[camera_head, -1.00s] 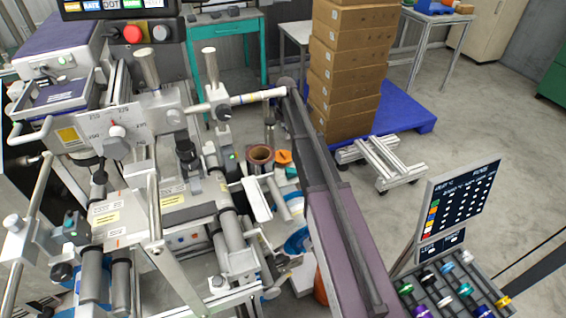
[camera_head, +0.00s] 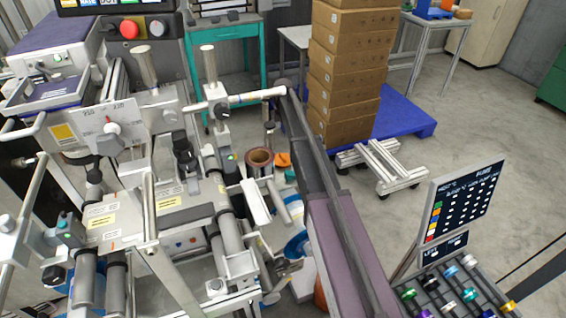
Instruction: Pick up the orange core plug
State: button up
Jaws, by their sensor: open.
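A small orange piece (camera_head: 283,159), which looks like the orange core plug, lies beyond the machine's rollers. It sits just right of an upright brown tube core (camera_head: 260,157), and its exact shape is too small to tell. Whether the two touch is unclear. I cannot make out my gripper in this view; nothing is seen holding the orange piece.
The roller machine (camera_head: 160,210) fills the left. A long dark bar with a mauve section (camera_head: 340,245) crosses the middle. Stacked cartons (camera_head: 347,75) stand on a blue pallet (camera_head: 405,115). A rack of coloured pieces (camera_head: 440,285) stands at lower right.

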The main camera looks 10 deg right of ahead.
jog(key=b, duration=0.8)
send_over(282, 156)
jog(key=shift+w+d+f, duration=0.1)
jog(key=shift+d+f, duration=0.05)
jog(key=shift+f, duration=1.85)
jog(key=shift+w+d+f, duration=0.1)
jog(key=shift+f, duration=1.9)
jog(key=shift+f, duration=0.1)
jog(key=shift+s+a+f+b, duration=0.1)
jog(key=shift+a+f+b, duration=0.05)
jog(key=shift+f+b, duration=2.3)
jog(key=c, duration=1.1)
